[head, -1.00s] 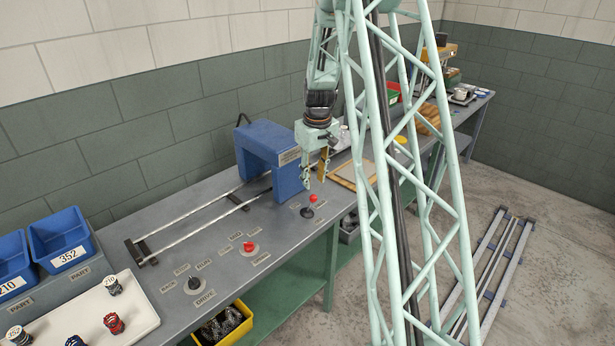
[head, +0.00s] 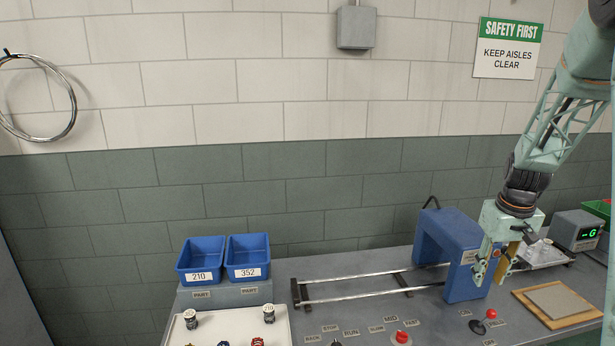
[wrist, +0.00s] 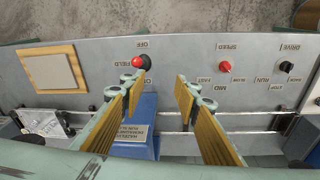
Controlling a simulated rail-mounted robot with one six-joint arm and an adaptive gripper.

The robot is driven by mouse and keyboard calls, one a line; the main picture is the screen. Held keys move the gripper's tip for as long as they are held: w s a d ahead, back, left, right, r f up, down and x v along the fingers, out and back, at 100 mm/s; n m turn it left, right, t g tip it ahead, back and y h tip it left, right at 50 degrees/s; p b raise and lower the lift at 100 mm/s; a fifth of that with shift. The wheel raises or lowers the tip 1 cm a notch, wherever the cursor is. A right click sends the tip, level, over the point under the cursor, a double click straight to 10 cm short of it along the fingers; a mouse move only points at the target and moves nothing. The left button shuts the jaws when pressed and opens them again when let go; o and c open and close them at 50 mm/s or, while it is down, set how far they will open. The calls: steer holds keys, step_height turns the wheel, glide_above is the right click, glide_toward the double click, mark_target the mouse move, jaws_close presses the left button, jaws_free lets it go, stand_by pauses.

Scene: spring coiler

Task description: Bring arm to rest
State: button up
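My gripper (head: 498,268) hangs at the right in the head view, pointing down over the bench in front of the blue coiler housing (head: 451,243). In the wrist view my gripper (wrist: 154,88) has its two yellow-padded fingers spread apart with nothing between them. My arm comes down from the upper right in the head view. Below the fingers are the bench top and the blue housing (wrist: 135,128). The red-topped FIELD lever (wrist: 140,62) is close to the left fingertip in the wrist view; I cannot tell the gap in height.
Blue bins 210 (head: 200,259) and 352 (head: 248,258) stand at the left by a white tray (head: 283,326). Two rails (head: 375,280) run to the housing. A red SPEED knob (head: 401,337), a wooden board (head: 558,304) and a scale (head: 577,231) are on the bench.

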steer(key=s+a+r+t+b, duration=0.1)
steer(key=s+a+r, duration=0.75)
steer(key=a, duration=0.25)
steer(key=s+a+r+b, duration=0.1)
steer(key=s+a+r, duration=0.7)
steer(key=a+r, duration=0.15)
steer(key=s+a+b, duration=0.1)
steer(key=s+a, duration=0.5)
steer(key=s, duration=0.6)
steer(key=s+a+r+t+b, duration=0.1)
steer(key=s+a, duration=0.5)
steer(key=s, duration=0.7)
steer(key=shift+s+a+r+n+y, duration=0.2)
steer(key=shift+s+a+n+y, duration=0.05)
steer(key=shift+a+n+y, duration=0.1)
